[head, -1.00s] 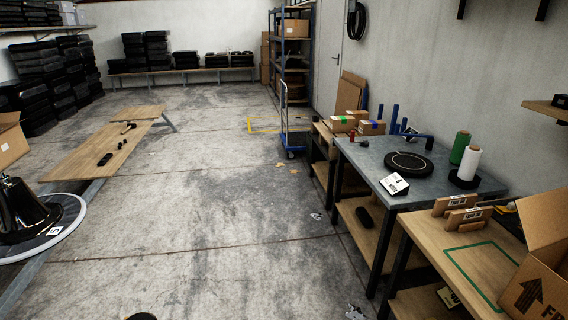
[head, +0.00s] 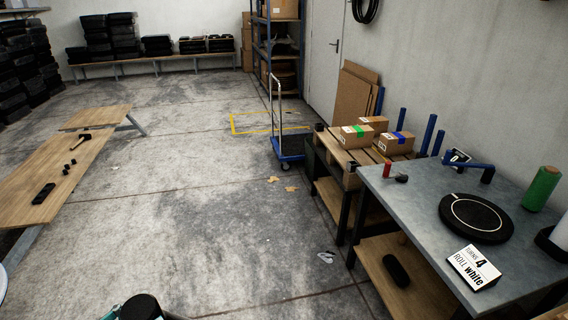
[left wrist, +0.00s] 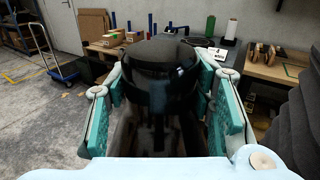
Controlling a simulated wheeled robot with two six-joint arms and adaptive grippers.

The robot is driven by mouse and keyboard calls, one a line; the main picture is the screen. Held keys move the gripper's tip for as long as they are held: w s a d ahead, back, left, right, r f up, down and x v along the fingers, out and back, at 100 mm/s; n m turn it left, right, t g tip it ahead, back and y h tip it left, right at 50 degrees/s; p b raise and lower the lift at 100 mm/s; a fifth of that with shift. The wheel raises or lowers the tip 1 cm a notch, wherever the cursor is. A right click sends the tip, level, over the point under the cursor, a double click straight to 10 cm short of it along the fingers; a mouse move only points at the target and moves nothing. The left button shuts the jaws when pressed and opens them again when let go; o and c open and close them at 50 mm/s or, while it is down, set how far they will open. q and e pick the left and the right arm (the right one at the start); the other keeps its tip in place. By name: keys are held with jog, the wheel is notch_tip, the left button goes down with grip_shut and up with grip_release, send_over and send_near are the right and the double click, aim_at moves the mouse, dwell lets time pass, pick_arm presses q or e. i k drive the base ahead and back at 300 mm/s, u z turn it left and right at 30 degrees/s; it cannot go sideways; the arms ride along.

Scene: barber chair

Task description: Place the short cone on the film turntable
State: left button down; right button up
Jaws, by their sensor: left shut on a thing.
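My left gripper (left wrist: 162,100) is shut on a glossy black round piece (left wrist: 165,60), which I take to be the short cone. Its teal fingers press it from both sides, and its lower part is dark and hard to make out. In the head view the black top of this piece (head: 141,307) shows at the bottom edge. The film turntable (head: 476,217) is a flat black disc with a thin pale ring, lying empty on the grey table (head: 420,210) to the right. My right gripper is not in view.
Boxes (head: 358,137) sit on a wooden bench. A blue trolley (head: 288,145) stands beyond; the floor is open.

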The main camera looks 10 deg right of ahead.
aim_at(477, 214)
jog(key=z, duration=0.35)
jog(key=i, duration=1.1)
jog(key=z, duration=1.5)
jog(key=i, duration=0.8)
jog(key=z, duration=0.95)
jog(key=i, duration=0.25)
jog(key=z, duration=0.15)
